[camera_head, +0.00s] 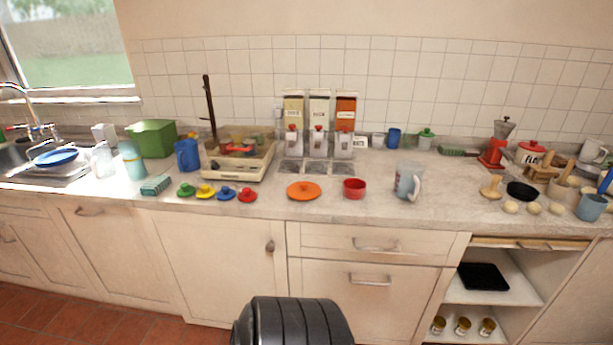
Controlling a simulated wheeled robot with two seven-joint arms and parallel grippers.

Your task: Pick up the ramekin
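A small red cup-shaped dish (354,188), which looks like the ramekin, stands upright on the counter (330,211) near its front edge. It sits between a flat orange disc with a knob (303,190) on its left and a pale mug (408,182) on its right. Neither of my grippers shows in the head view. The dark ribbed part at the bottom centre is mine.
Several coloured lids lie to the left, by a wooden crate (238,171). Three dispensers (319,125) stand behind the red dish. A red grinder (494,150) and a black dish (521,191) are at the right. Bare counter lies in front of the red dish.

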